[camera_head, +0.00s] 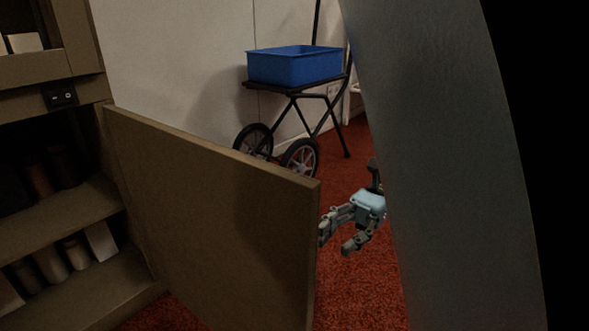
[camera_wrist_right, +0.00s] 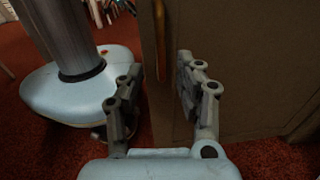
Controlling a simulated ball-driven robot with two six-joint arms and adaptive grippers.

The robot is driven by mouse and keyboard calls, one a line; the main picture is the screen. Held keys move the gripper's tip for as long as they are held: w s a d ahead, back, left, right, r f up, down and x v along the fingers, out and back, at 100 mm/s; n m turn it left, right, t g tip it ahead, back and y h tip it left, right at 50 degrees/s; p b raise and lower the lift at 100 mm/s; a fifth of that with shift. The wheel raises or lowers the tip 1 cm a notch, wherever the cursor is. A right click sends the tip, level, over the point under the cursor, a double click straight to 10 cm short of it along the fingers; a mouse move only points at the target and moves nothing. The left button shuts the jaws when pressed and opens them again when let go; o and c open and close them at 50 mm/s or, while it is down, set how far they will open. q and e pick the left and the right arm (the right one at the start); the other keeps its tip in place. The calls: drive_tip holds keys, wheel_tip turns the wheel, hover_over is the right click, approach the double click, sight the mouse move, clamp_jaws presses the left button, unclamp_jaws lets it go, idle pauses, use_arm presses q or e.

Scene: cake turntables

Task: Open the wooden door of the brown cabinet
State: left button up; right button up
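The brown cabinet (camera_head: 82,95) stands at the left of the head view. Its wooden door (camera_head: 215,200) is swung wide open, with shelves showing behind the opening. My right gripper (camera_head: 333,238) is beside the door's free edge, fingers pointing toward it. In the right wrist view the gripper (camera_wrist_right: 160,95) is open, its fingers apart. The door (camera_wrist_right: 250,70) fills the right side there, and its edge with a brass-coloured handle (camera_wrist_right: 161,25) shows between the fingers. I cannot tell whether a finger touches it. My left gripper is not in view.
Several containers (camera_head: 75,252) stand on the cabinet shelves. A black wheeled cart (camera_head: 290,95) with a blue bin (camera_head: 295,65) stands by the white wall behind the door. The red carpet (camera_head: 355,290) is clear right of the door. My own body shows in both views.

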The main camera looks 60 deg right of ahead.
drive_tip(key=shift+s+d, duration=0.25)
drive_tip(key=shift+d, duration=0.85)
drive_tip(key=shift+s+d, duration=0.2)
drive_tip(key=shift+d, duration=0.85)
